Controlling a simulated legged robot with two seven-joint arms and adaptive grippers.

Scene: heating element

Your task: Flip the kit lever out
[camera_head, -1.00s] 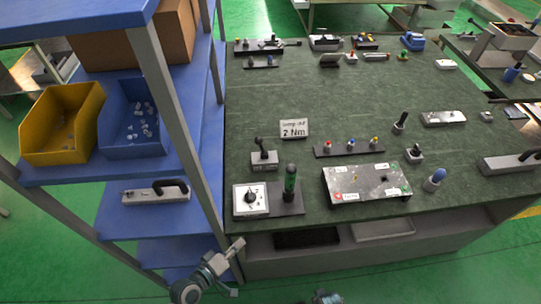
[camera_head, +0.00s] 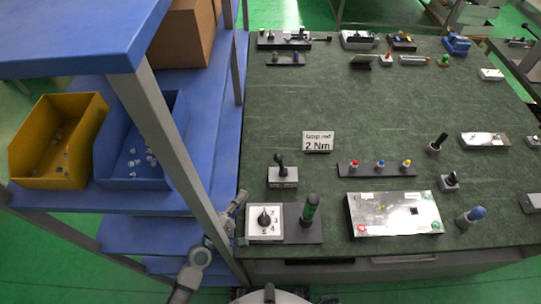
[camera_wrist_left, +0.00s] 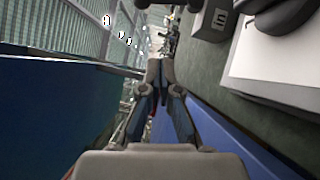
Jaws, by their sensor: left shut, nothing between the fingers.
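Several small lever units stand on the green table. I cannot tell which is the kit lever. One is a grey block with an upright black lever (camera_head: 281,175) near the left edge. Others are a black lever (camera_head: 437,143) and a small block with a dark knob (camera_head: 449,181), both to the right. My left gripper (camera_head: 240,197) is between the blue shelf and the table's left edge, next to the dial box (camera_head: 264,222) and touching nothing that I can make out. In the left wrist view its fingers (camera_wrist_left: 158,62) are together and empty. My right gripper is out of view.
The table's middle is clear.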

